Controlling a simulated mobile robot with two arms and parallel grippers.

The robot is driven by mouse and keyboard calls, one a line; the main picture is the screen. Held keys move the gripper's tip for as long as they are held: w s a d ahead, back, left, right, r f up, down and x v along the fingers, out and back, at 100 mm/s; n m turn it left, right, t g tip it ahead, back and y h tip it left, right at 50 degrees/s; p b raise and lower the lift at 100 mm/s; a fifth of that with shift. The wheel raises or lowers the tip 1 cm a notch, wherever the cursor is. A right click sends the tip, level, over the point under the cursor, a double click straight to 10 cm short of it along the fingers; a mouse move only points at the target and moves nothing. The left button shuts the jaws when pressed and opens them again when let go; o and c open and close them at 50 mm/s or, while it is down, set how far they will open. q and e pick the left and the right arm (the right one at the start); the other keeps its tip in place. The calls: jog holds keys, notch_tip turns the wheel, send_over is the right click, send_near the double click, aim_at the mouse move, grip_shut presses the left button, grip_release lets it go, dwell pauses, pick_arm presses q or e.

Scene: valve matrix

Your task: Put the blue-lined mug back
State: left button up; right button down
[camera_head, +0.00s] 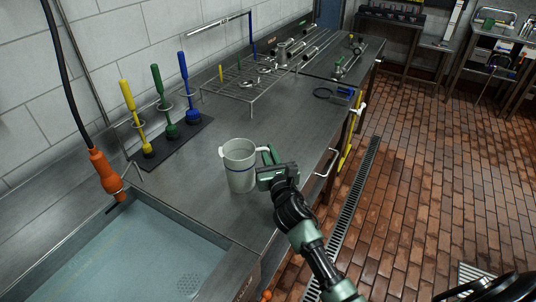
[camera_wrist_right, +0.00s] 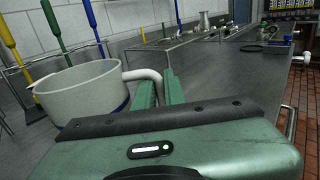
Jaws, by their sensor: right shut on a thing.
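The blue-lined mug (camera_head: 239,165) is a pale grey-white jug with a thin blue band and a handle on its right side. It is upright at the steel counter (camera_head: 205,215), near the sink; I cannot tell whether its base touches the counter. My right gripper (camera_head: 268,172) comes from the right and is shut on the mug's handle. In the right wrist view the mug (camera_wrist_right: 80,92) is at the left, its handle (camera_wrist_right: 148,76) reaching between the green fingers (camera_wrist_right: 160,92). My left gripper is not in view.
A water-filled sink (camera_head: 150,250) lies in front. Yellow, green and blue brushes (camera_head: 164,102) stand in a rack by the wall. A wire rack (camera_head: 245,85) with metal parts stands further back. Clear counter lies between the mug and the wire rack. An orange spray handle (camera_head: 105,170) hangs at the left.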

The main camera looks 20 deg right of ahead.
jog(key=shift+f, duration=0.15)
jog(key=c, duration=1.5)
grip_release()
jog(key=shift+r, duration=0.25)
jog(key=s+a+b, duration=0.1)
jog(key=s, duration=1.1)
jog(key=shift+a+b, duration=0.3)
jog(key=shift+a, duration=0.05)
jog(key=shift+f, duration=0.1)
